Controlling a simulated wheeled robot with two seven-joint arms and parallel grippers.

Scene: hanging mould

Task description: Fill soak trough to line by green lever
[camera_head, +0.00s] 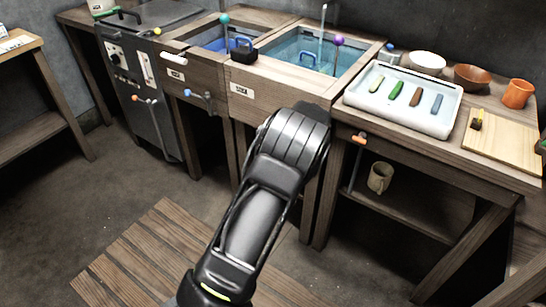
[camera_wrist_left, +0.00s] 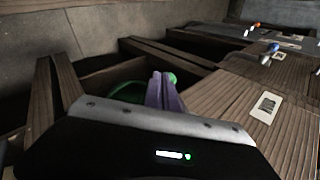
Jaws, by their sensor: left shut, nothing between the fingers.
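Two wooden troughs stand side by side in the head view: a left trough (camera_head: 190,62) with dark blue inside and a wider right trough (camera_head: 300,80) with pale blue-green water. Their labels are too small to read. A green knob (camera_wrist_left: 173,78) shows in the left wrist view, partly covered by my fingers; I cannot tell whether they touch it. A green curved thing (camera_wrist_left: 125,92) lies to its left. My left gripper (camera_wrist_left: 163,79) is shut and empty. In the head view my arm hides it and the trough front there. My right gripper is out of view.
A blue-knobbed lever (camera_head: 207,96) and an orange-handled lever (camera_head: 150,100) stick out at the left. A white tray (camera_head: 440,128) with several coloured pieces, bowls and an orange cup (camera_head: 518,93) occupy the right bench. A mug (camera_head: 380,178) stands on the shelf below. A slatted board (camera_head: 125,260) lies on the floor.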

